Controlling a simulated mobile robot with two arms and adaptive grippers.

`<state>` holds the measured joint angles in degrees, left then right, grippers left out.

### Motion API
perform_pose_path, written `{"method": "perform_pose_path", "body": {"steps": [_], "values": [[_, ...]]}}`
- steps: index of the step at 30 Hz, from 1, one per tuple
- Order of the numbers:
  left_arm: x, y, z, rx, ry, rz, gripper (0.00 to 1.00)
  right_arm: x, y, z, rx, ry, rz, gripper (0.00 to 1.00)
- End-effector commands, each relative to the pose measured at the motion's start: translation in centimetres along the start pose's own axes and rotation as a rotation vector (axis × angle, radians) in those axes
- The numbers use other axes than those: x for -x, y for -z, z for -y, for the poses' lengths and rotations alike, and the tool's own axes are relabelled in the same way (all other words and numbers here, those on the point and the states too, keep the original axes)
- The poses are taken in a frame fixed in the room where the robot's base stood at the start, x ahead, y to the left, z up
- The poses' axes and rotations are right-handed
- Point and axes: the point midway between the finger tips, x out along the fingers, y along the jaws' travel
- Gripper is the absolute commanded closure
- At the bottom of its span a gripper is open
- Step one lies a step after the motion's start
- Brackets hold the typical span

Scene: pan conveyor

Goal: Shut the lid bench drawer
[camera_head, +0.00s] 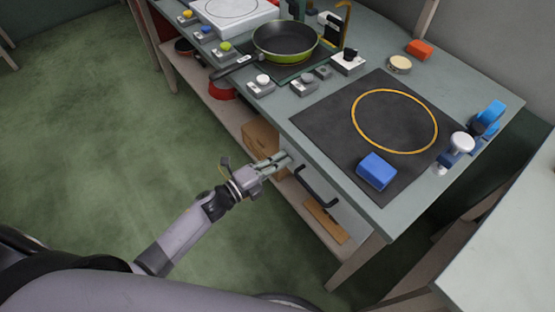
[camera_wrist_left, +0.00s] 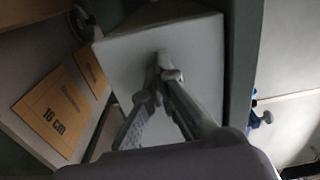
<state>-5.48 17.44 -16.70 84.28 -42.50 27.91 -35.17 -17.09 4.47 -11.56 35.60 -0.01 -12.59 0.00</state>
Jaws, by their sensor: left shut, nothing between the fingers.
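The lid bench (camera_head: 270,95) has a drawer with a dark bar handle (camera_head: 314,190) on its near side, below the top with the black mat. The drawer front (camera_wrist_left: 120,62) seems to be the pale grey panel in the left wrist view. The drawer looks flush or nearly flush with the bench edge; I cannot tell whether a small gap is left. My left gripper (camera_head: 287,158) is shut and empty, its tips at the drawer front just left of the handle. The shut fingertips (camera_wrist_left: 162,62) also show in the left wrist view, against or very near the panel. My right gripper is not in view.
On the bench stand a green-rimmed pan (camera_head: 285,42), a blue block (camera_head: 376,171) on the black mat (camera_head: 330,125), and several small knobbed boxes. Cardboard boxes (camera_head: 262,138) lie on the lower shelf; one label (camera_wrist_left: 55,112) reads 16 cm. The green floor at left is clear.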

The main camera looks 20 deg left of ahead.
Motion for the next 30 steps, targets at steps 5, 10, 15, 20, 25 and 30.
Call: {"method": "perform_pose_path", "body": {"steps": [5, 10, 15, 20, 25, 30], "values": [[-0.4, 0.1, 0.2, -0.001, 0.003, 0.001, 1.00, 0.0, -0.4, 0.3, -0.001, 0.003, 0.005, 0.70], [-0.5, 0.1, 0.3, -0.001, 0.005, 0.001, 1.00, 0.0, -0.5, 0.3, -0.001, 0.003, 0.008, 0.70], [-0.4, 0.1, 0.3, -0.002, 0.007, 0.001, 1.00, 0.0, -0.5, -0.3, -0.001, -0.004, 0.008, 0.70], [1.2, 0.0, 0.2, -0.001, 0.004, 0.002, 1.00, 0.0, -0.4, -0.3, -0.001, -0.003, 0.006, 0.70], [4.9, 0.1, 0.0, -0.001, -0.001, 0.002, 1.00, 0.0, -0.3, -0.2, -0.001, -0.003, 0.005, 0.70], [8.6, 0.1, 0.0, 0.000, -0.001, 0.003, 1.00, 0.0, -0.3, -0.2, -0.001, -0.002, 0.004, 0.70]]}}
